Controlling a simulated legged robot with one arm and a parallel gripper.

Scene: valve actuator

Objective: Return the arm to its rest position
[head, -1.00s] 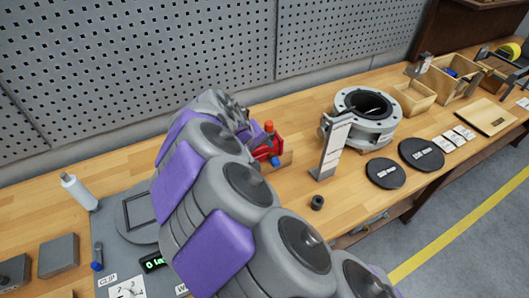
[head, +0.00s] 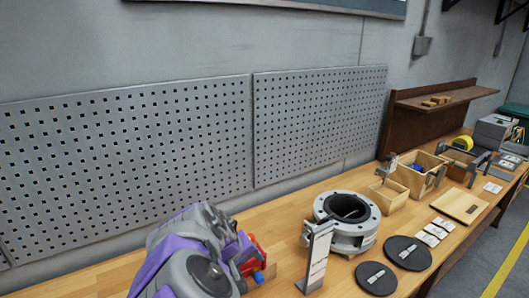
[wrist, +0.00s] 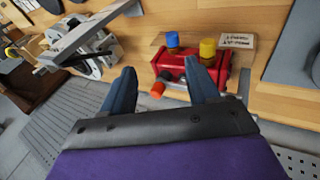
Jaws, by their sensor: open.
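Beyond the fingertips stands a red valve actuator (wrist: 188,68) with a blue cap, a yellow cap and an orange-red knob. I cannot tell the exact gap, but no finger is closed on it. In the head view my purple and grey arm is at the bottom centre, and the red actuator (head: 257,264) shows partly behind it. My gripper is hidden there by the arm.
A grey flanged valve body (head: 346,222) stands on the wooden bench, with a labelled upright bracket (head: 318,257) beside it. Black discs (head: 376,278) lie at its right. Wooden boxes (head: 388,196) stand farther right. A pegboard wall (head: 125,155) runs behind the bench.

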